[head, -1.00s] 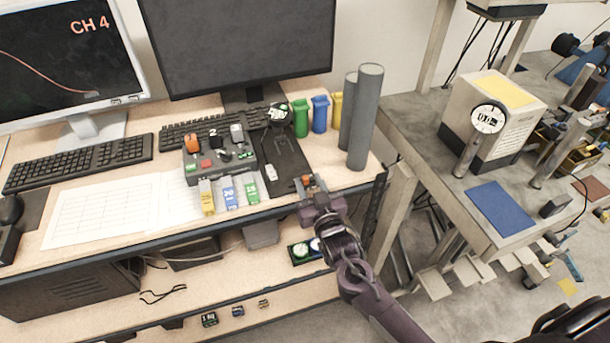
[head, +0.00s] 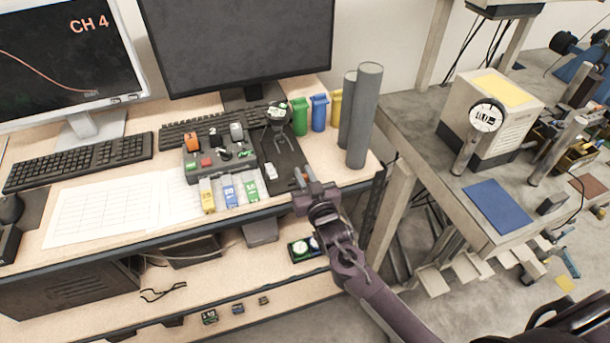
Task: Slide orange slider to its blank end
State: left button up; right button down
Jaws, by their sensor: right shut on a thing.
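My right gripper (head: 306,178) is at the right front corner of the dark board on the desk, near the desk's front edge. It is shut on a small orange piece, the orange slider (head: 298,178), of which only a little shows beside the fingers. The slider's track and its end markings are hidden or too small to read. The dark board (head: 285,178) lies under and behind the fingers. My left gripper is not in view.
A grey control box (head: 218,163) with an orange knob (head: 191,142) stands left of the board. Yellow, blue and green labelled blocks (head: 229,193) stand in front of it. Two grey cylinders (head: 364,115) and coloured bins (head: 319,112) stand behind the gripper.

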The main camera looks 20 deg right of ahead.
aim_at(290, 185)
jog(key=shift+a, duration=0.1)
jog(key=a, duration=0.4)
jog(key=shift+s, duration=0.1)
jog(key=c, duration=1.8)
grip_release()
jog(key=shift+d, duration=0.1)
jog(key=o, duration=0.4)
